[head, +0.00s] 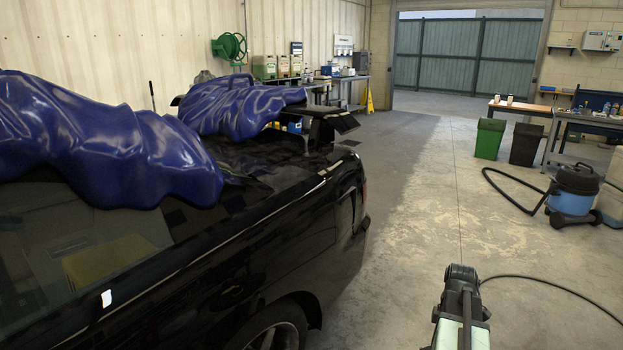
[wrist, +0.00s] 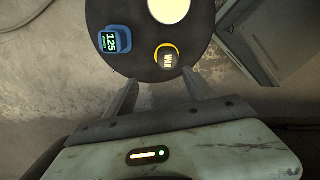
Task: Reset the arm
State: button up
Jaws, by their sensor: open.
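My gripper (wrist: 160,78) shows in the wrist view with its two fingers spread apart and nothing held between them. Just beyond the fingertips, a small tin with a yellow rim and a "WAX" label (wrist: 167,60) sits on a dark round surface (wrist: 138,45). How far the fingertips are above that surface I cannot tell. In the head view, part of my arm (head: 461,305) shows at the bottom, right of the car; the fingers cannot be made out there.
The dark round surface also bears a blue device reading 125 (wrist: 114,40) and a pale disc (wrist: 168,8). A black car (head: 300,235) with blue covers (head: 110,145) fills the left. A blue vacuum (head: 573,190), a green bin (head: 489,139) and a black bin (head: 525,145) stand right.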

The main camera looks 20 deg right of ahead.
jog(key=w+a+n, duration=0.1)
jog(key=w+a, duration=0.4)
jog(key=a, duration=0.6)
jog(key=w+a+n, duration=0.1)
jog(key=w+a, duration=0.4)
jog(key=a, duration=0.6)
jog(key=a+m, duration=0.6)
jog(key=a, duration=1.1)
notch_tip(320, 180, up, 22)
jog(key=m+p, duration=0.6)
jog(key=p, duration=1.6)
jog(key=shift+s, duration=0.3)
jog(key=shift+a, duration=0.1)
